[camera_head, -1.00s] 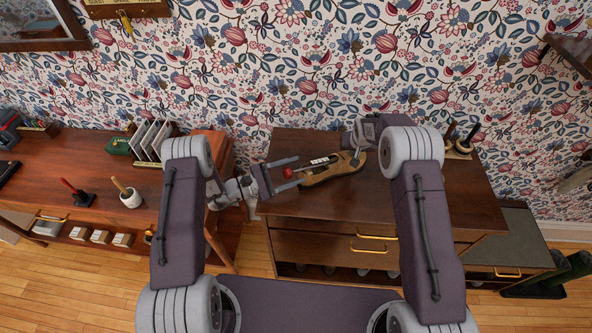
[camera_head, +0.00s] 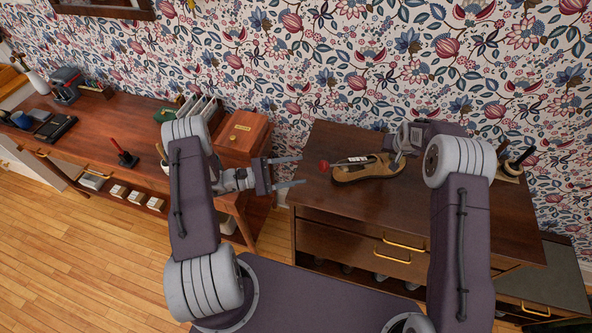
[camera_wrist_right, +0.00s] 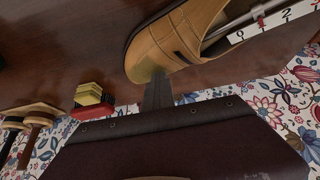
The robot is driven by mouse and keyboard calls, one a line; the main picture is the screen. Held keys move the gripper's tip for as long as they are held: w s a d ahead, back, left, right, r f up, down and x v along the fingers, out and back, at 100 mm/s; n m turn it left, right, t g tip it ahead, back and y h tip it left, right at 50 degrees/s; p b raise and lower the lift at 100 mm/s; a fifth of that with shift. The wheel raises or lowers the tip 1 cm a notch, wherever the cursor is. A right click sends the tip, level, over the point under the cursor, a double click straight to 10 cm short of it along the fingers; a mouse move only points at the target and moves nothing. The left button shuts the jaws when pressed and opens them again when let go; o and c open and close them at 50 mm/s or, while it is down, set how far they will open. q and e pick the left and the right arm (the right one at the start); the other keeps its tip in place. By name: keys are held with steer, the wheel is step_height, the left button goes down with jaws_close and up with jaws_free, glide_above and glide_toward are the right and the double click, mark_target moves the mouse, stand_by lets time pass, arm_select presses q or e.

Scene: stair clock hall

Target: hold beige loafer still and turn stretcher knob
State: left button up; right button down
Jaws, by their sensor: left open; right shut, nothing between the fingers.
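The beige loafer (camera_head: 372,168) lies on the dark wooden cabinet, with the stretcher's white numbered scale (camera_head: 355,160) along its opening. The red stretcher knob (camera_head: 323,165) sticks out at the loafer's left end. My left gripper (camera_head: 302,170) is open and empty, left of the knob, with a small gap between fingertips and knob. My right gripper (camera_head: 399,158) is shut with nothing in it, at the loafer's right end. In the right wrist view its fingers (camera_wrist_right: 158,88) meet or overlap the loafer's toe (camera_wrist_right: 150,62); firm contact cannot be told. The knob is out of that view.
The cabinet top (camera_head: 335,213) is clear in front of the loafer. Wooden-handled tools (camera_head: 512,160) stand at its right end, and a red and yellow block (camera_wrist_right: 93,98) shows in the wrist view. A desk with a wooden box (camera_head: 243,133) stands at the left.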

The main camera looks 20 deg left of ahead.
steer(key=shift+s+r+p, duration=0.15)
steer(key=shift+r+p, duration=0.1)
steer(key=shift+p, duration=0.05)
step_height(320, 180, up, 5)
steer(key=p, duration=0.2)
steer(key=shift+p, duration=0.3)
step_height(320, 180, up, 4)
steer(key=shift+r+p, duration=0.1)
steer(key=shift+p, duration=1.15)
steer(key=b+v, duration=0.3)
steer(key=v, duration=0.6)
